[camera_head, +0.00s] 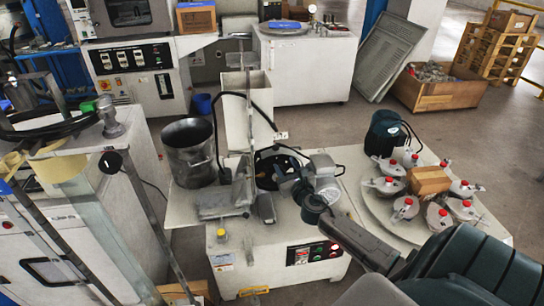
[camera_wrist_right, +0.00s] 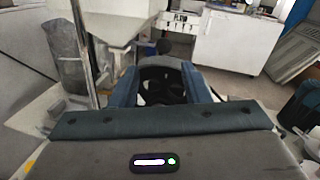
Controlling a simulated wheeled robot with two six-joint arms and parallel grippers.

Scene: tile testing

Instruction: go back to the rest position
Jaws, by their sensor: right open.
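My right arm comes in from the lower right of the head view and reaches left over the white machine. My right gripper (camera_head: 272,167) is at its end, above the machine's top near the middle of the picture. In the right wrist view my right gripper (camera_wrist_right: 163,88) is open, its two blue-grey fingers apart with nothing held between them. A dark part of the machine shows through the gap. I cannot tell whether the fingers touch it. My left gripper does not show in the head view.
A metal bucket (camera_head: 188,152) stands left of my right gripper, and a white hopper (camera_head: 247,112) rises behind it. At right, a round table (camera_head: 378,210) carries several red-topped lidded jars (camera_head: 404,208) and a cardboard box (camera_head: 428,180). A wooden crate (camera_head: 435,95) stands on the floor behind.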

